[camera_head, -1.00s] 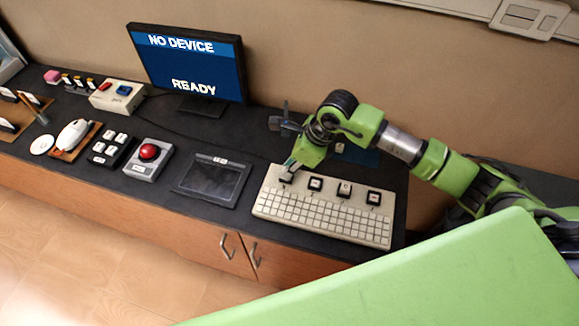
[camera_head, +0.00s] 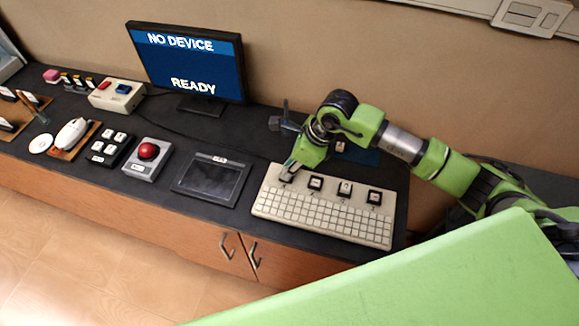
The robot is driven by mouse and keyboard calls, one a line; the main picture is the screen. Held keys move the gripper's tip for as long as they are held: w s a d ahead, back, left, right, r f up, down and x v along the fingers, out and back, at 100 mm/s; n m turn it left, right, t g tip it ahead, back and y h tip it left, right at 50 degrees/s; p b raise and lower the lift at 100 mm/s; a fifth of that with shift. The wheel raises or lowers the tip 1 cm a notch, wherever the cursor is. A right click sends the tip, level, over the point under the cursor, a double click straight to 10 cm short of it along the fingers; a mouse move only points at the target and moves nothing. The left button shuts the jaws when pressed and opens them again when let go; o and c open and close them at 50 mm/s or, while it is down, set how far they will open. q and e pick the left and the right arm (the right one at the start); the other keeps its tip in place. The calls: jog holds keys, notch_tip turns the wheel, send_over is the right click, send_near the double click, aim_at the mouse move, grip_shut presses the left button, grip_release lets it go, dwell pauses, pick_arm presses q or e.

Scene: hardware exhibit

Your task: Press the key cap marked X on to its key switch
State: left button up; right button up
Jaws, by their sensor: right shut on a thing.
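A white keyboard (camera_head: 320,218) lies on the dark counter with a row of large key switches along its back edge. My right gripper (camera_head: 289,172) points down at the leftmost switch place, at the keyboard's back left. It is shut on a small dark key cap (camera_head: 287,178), mostly hidden by the fingers. I cannot read a mark on this cap, nor tell whether it is seated or just above its switch. Three more dark switches with pale tops stand to the right: one (camera_head: 316,183), another (camera_head: 345,189) and the rightmost (camera_head: 374,197). My left gripper is not in view.
A graphics tablet (camera_head: 212,178) lies left of the keyboard, then a box with a red button (camera_head: 148,152) and a black four-key pad (camera_head: 110,146). A monitor (camera_head: 188,65) behind reads "NO DEVICE" and "READY". A blue mat (camera_head: 364,157) lies behind the keyboard.

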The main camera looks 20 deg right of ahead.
jog(key=shift+f, duration=0.15)
jog(key=o, duration=0.7)
jog(key=shift+o, duration=0.7)
jog(key=o, duration=0.4)
jog(key=shift+r, duration=0.2)
jog(key=shift+r+p, duration=1.85)
jog(key=shift+r, duration=1.55)
jog(key=shift+f, duration=0.1)
